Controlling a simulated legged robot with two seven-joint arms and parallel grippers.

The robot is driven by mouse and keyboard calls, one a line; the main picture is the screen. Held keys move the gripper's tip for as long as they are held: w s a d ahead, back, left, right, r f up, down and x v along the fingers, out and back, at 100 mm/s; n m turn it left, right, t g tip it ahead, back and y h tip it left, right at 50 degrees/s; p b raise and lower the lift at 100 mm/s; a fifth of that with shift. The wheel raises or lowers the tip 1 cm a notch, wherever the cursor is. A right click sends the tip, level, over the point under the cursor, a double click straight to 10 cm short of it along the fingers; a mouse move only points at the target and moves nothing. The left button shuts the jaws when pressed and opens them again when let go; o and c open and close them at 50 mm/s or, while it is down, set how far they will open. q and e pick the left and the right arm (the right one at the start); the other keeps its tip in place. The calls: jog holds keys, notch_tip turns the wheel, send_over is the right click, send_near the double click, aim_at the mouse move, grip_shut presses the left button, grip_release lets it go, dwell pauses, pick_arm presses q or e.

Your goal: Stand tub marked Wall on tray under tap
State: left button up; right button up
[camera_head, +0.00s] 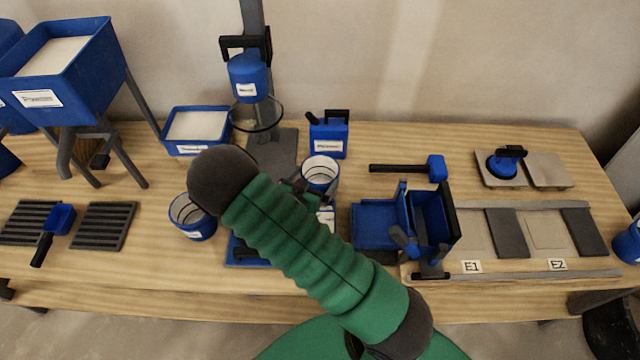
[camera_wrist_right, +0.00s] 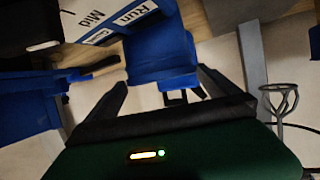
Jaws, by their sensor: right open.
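Two blue tubs with pale insides stand on the table: one (camera_head: 193,217) left of my green right arm, one (camera_head: 320,173) just behind it. I cannot read the word Wall on either. The tap is the blue vessel (camera_head: 249,78) on a grey column, with a dark ring below it and a grey plate (camera_head: 272,150) on the table under it. My right gripper (camera_wrist_right: 162,85) is open in the wrist view, its fingers apart in front of a blue part (camera_wrist_right: 158,58); in the head view my arm largely hides it. My left gripper is out of view.
Labels reading Run and Mid (camera_wrist_right: 110,18) show near the jaws. A blue bottle (camera_head: 328,138), a filled blue tray (camera_head: 196,130), a mallet (camera_head: 437,168) and a blue box (camera_head: 380,222) stand around. A wire whisk shape (camera_wrist_right: 280,105) shows in the wrist view. Tile boards lie right.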

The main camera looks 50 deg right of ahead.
aim_at(326, 165)
jog(key=b+x, duration=0.1)
jog(key=x, duration=0.4)
jog(key=shift+w+f, duration=0.1)
jog(key=shift+f, duration=0.15)
jog(key=shift+r, duration=0.15)
jog(key=c, duration=1.7)
